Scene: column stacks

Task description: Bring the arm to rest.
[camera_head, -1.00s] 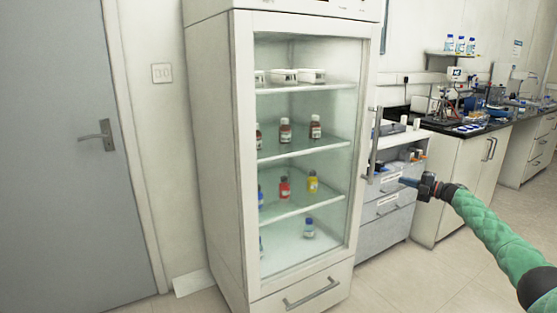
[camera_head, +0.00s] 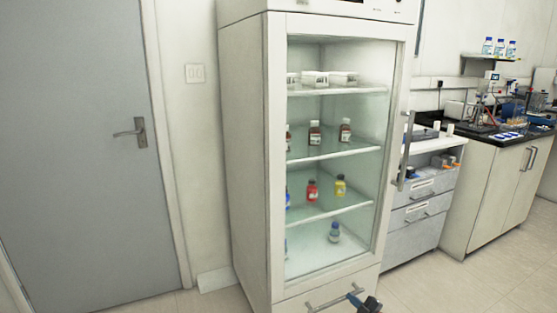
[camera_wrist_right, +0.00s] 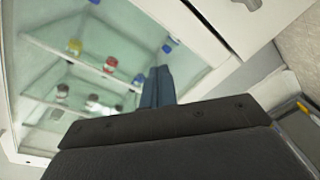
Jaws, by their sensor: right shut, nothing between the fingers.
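My right gripper (camera_head: 356,296) shows at the bottom edge of the head view, in front of the fridge's lower drawer. It is shut and empty, and most of my right arm is out of frame. In the right wrist view its blue fingers (camera_wrist_right: 158,86) are together, with the fridge's glass front behind them. I cannot tell from these views whether the fingers touch the fridge. My left gripper is not in view.
A tall white fridge (camera_head: 247,150) with a shut glass door stands ahead, with several small bottles inside. Its door handle (camera_head: 405,150) sticks out on the right. A drawer unit (camera_head: 418,215) and a lab bench (camera_head: 490,195) stand further right. The floor (camera_head: 480,285) at the right is clear.

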